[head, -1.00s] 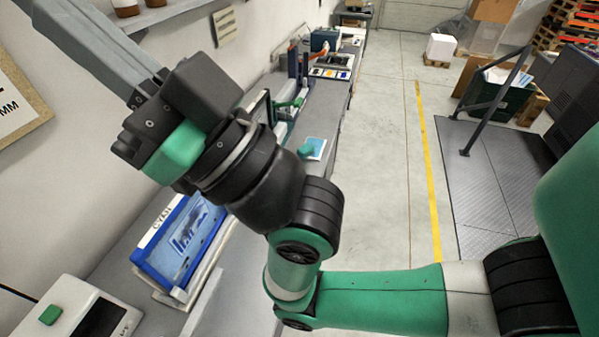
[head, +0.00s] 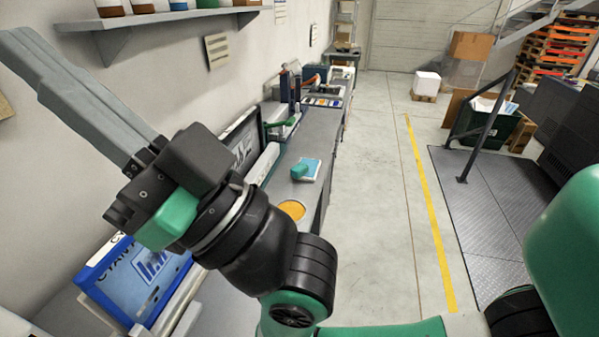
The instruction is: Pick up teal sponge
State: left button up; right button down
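A small teal block that looks like the sponge (head: 300,171) is on the grey bench, at the near left edge of a blue-and-white flat item (head: 313,169). My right arm comes in from the right, and its gripper (head: 30,45) points to the upper left, away from the block and in front of the wall. Its long grey fingers overlap from this angle, so I cannot tell whether they are apart. Nothing shows between them. My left gripper is not in view.
An orange round tin (head: 292,210) sits on the bench near the block.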

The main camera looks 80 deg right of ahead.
jog(key=shift+c, duration=0.4)
grip_release()
